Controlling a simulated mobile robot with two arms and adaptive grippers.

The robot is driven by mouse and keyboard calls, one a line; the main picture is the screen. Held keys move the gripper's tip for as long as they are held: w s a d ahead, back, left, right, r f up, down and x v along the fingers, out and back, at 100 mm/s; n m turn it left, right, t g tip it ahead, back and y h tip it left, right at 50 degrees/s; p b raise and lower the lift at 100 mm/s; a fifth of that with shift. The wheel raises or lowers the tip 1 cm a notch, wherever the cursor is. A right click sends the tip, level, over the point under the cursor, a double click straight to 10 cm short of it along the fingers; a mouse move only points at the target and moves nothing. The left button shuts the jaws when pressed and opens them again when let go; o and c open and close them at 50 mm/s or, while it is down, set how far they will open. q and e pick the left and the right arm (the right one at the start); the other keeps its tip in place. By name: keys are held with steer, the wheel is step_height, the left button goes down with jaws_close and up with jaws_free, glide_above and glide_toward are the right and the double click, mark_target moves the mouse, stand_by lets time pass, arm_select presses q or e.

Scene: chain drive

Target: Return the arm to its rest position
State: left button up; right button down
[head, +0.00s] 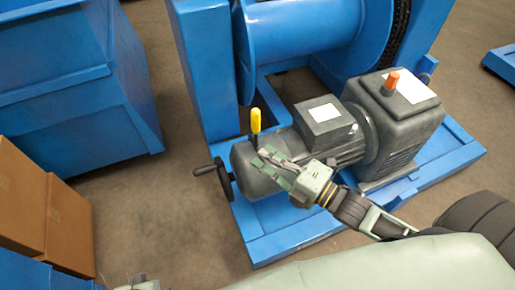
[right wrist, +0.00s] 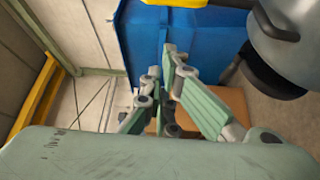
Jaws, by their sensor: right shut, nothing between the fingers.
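My right gripper (head: 264,160) is in front of the grey motor (head: 253,178) in the head view, near a lever with a yellow knob (head: 256,119). Its fingers are shut and hold nothing. The right arm reaches in from the lower right. In the right wrist view the fingers (right wrist: 168,62) are drawn together, with a blue bin (right wrist: 145,45) behind them. The motor's rounded end (right wrist: 290,25) and the yellow lever (right wrist: 205,3) show at the upper right there. A small grey-green piece at the bottom edge of the head view may be my left gripper (head: 140,284).
The motor and gearbox with an orange cap (head: 391,80) stand on a blue base (head: 290,242) below a blue drum (head: 300,28). A black handwheel (head: 224,182) juts out left. Cardboard boxes (head: 68,228) stand at lower left. Floor (head: 155,215) between boxes and base is clear.

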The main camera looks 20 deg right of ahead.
arm_select(q)
steer(key=shift+f, duration=0.1)
arm_select(e)
steer(key=shift+s, duration=0.2)
stand_by(0.4)
